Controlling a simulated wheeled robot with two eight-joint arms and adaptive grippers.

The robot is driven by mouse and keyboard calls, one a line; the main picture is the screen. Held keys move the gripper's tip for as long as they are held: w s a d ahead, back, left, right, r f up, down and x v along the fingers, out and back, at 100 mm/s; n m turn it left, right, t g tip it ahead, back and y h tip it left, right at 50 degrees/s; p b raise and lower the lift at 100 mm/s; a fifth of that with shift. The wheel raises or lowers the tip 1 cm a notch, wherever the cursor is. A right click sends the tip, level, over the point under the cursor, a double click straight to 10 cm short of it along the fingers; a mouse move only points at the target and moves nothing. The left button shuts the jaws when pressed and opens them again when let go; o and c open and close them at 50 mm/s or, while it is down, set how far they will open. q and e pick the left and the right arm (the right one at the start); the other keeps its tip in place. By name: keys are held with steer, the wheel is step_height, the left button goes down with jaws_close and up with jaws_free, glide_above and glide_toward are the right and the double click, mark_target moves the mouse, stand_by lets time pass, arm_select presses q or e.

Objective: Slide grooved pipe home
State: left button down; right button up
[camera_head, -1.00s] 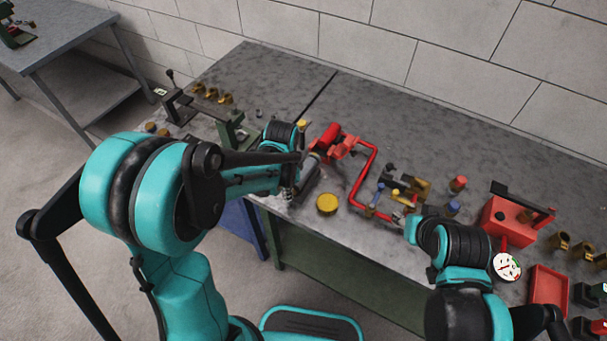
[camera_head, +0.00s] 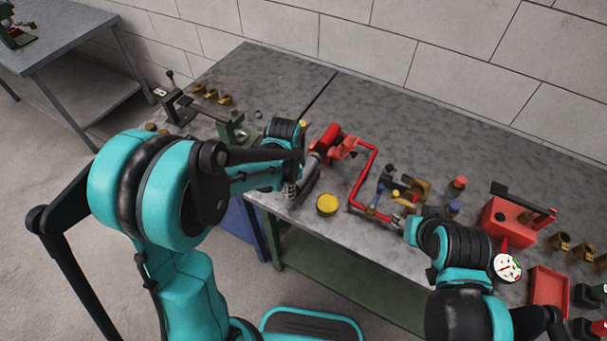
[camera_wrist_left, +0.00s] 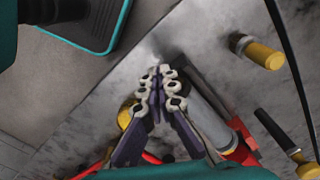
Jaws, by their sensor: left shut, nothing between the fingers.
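A grey pipe (camera_head: 314,164) runs from the red pump body (camera_head: 327,139) toward the front edge of the table; I cannot tell how far it is seated. In the left wrist view the pipe (camera_wrist_left: 206,108) lies just right of my left gripper (camera_wrist_left: 155,82), whose fingers are together and empty. In the head view this gripper (camera_head: 290,190) is beside the pipe's near end and partly hides it; I cannot tell whether they touch. My right gripper (camera_head: 400,219) is at the lower end of the red bent pipe (camera_head: 365,170); its fingers are too small to read.
A yellow disc (camera_head: 327,204) lies between the grippers near the front edge. Valves and fittings (camera_head: 405,186) stand right of the red pipe, with a red box (camera_head: 505,220) farther right. A dark clamp stand (camera_head: 178,106) is at the left. The back of the table (camera_head: 420,125) is clear.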

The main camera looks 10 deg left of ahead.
mark_target(297, 185)
arm_select(q)
steer(key=shift+w+d, duration=0.3)
steer(key=shift+w, duration=0.5)
steer(key=shift+s+a, duration=0.15)
steer(key=shift+s, duration=0.15)
stand_by(0.4)
steer(key=shift+s+d, duration=0.2)
steer(key=shift+d, duration=0.35)
steer(key=shift+w+d+b, duration=0.25)
steer(key=shift+w+d, duration=0.05)
steer(key=shift+w, duration=0.4)
steer(key=shift+w+d+b, duration=0.2)
steer(key=shift+w+d, duration=0.05)
steer(key=shift+w, duration=0.45)
stand_by(0.9)
steer(key=shift+s+a, duration=0.1)
steer(key=shift+s, duration=0.2)
stand_by(0.5)
steer(key=shift+a, duration=0.15)
steer(key=shift+w+a, duration=0.2)
steer(key=shift+a, duration=0.2)
